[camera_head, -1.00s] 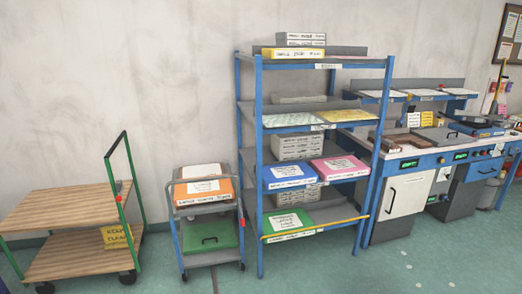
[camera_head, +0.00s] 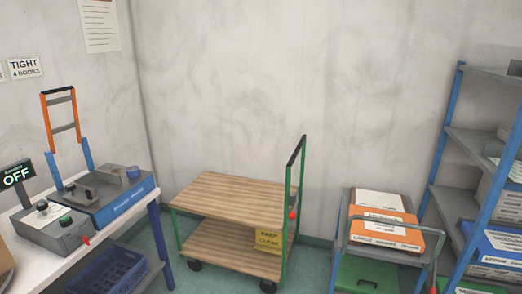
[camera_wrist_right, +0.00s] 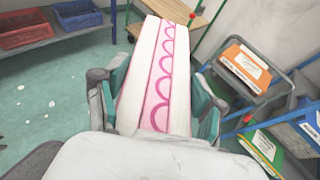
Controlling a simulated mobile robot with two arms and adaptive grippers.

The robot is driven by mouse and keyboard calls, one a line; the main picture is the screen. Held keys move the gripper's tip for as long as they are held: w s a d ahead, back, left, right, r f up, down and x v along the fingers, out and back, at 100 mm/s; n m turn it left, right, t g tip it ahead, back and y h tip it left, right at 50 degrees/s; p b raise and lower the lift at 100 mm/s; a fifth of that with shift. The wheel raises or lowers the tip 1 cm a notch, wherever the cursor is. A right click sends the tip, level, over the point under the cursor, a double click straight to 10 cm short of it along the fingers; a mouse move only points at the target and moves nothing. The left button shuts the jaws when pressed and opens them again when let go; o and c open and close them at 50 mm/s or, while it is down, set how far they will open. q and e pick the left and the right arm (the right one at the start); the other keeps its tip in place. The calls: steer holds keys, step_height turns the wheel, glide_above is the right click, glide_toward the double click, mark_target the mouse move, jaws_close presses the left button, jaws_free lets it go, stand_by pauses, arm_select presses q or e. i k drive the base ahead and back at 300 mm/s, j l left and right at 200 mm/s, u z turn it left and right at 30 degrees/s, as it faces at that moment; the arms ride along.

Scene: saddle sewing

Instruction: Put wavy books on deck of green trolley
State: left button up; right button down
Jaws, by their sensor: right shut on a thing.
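The green trolley has a bare wooden upper deck (camera_head: 228,190), a lower shelf and a tall green handle on its right in the head view. A corner of its wooden deck (camera_wrist_right: 181,10) shows at the top of the right wrist view, beyond the book block. My right gripper (camera_wrist_right: 155,102) is shut on a long white block of books with a pink wavy pattern (camera_wrist_right: 160,65), one finger on each side. The near end of the block is partly hidden by my wrist. Neither gripper shows in the head view.
A yellow "keep clear" sign (camera_head: 268,240) is on the trolley's lower level. A grey cart (camera_head: 345,238) with an orange box (camera_head: 385,228) stands to its right, then a blue shelf rack (camera_head: 445,150). A white bench (camera_head: 95,258) stands left. Green floor lies between.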

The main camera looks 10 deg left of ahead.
mark_target(240, 195)
steer(key=i+j+u, duration=0.35)
steer(key=i, duration=0.45)
steer(key=i+u, duration=0.4)
steer(key=i, duration=0.45)
steer(key=i+j+z, duration=0.15)
steer(key=i+z, duration=0.25)
steer(key=i, duration=0.3)
steer(key=i+j+z, duration=0.35)
steer(key=i, duration=0.3)
steer(key=i+j+z, duration=0.4)
steer(key=i+j, duration=0.15)
